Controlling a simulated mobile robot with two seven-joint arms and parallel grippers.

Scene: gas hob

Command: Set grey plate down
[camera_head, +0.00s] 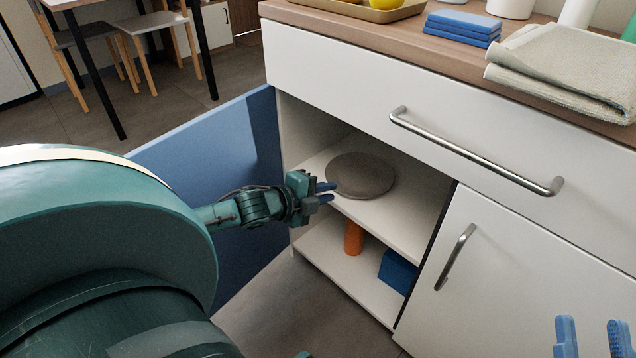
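The grey plate (360,174) lies flat on the upper shelf (408,222) inside the open cabinet. My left gripper (328,193) is at the plate's near left edge, with its blue fingers pointing right. A small gap shows between the fingers, and I see no plate rim between them. Whether the upper fingertip touches the rim is unclear. My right gripper (593,338) shows only its two blue fingers at the bottom right corner. They are spread apart and empty, in front of the closed white cabinet door.
The blue cabinet door (215,165) stands open to the left. An orange cylinder (354,238) and a blue box (397,271) are on the lower shelf. A closed drawer (350,85) is above. The counter holds a tray (345,10), blue cloths (462,26) and a beige towel (570,65).

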